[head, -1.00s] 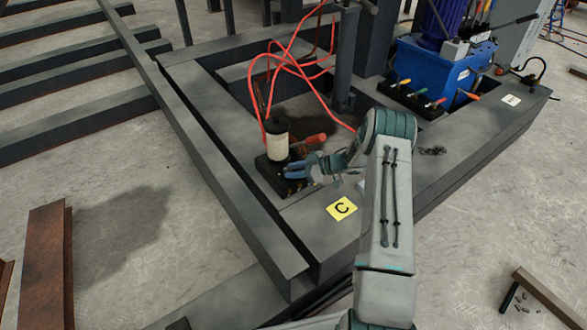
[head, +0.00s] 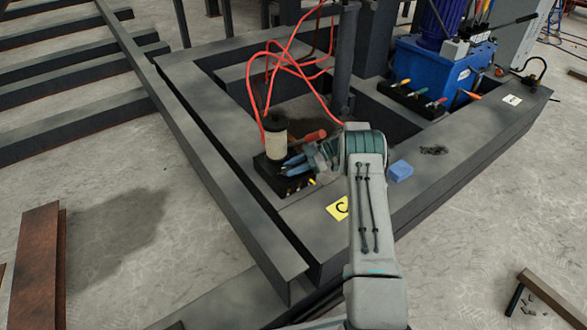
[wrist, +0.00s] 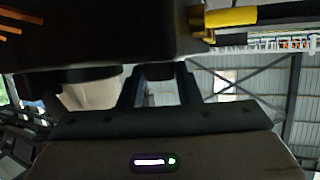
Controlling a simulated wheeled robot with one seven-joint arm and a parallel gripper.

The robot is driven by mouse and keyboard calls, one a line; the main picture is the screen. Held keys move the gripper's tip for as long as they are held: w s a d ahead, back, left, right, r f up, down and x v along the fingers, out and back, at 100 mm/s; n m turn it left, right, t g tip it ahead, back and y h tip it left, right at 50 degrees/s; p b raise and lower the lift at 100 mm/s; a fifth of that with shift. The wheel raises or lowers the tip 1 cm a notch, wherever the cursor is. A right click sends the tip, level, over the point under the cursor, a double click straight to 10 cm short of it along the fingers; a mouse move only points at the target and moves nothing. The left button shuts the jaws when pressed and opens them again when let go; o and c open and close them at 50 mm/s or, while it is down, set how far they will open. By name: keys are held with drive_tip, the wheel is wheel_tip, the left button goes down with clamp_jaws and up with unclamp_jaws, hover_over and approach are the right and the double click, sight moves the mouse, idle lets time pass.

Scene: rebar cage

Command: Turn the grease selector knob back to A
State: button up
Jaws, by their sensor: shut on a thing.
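The grease unit is a black box (head: 268,178) on the dark steel frame, with a cream cylinder (head: 275,147) and black cap on top. It also shows as a dark block at the top of the wrist view (wrist: 90,30). My gripper (head: 290,168) reaches in from the right, low against the box's near right side. In the wrist view my gripper (wrist: 158,78) has its fingertips on either side of a small dark knob (wrist: 154,72) under the block, and is shut on it. The knob's marks and pointer cannot be read. In the head view my fingers hide the knob.
A yellow plate marked C (head: 337,208) lies on the frame, partly behind my arm. Red hoses (head: 268,85) loop above the unit. A blue hydraulic unit (head: 435,72) stands at the back right.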

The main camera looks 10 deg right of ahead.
drive_tip(key=o, duration=1)
drive_tip(key=p+v, duration=0.2)
drive_tip(key=v, duration=1.1)
drive_tip(key=shift+d, duration=0.35)
drive_tip(key=shift+r, duration=0.1)
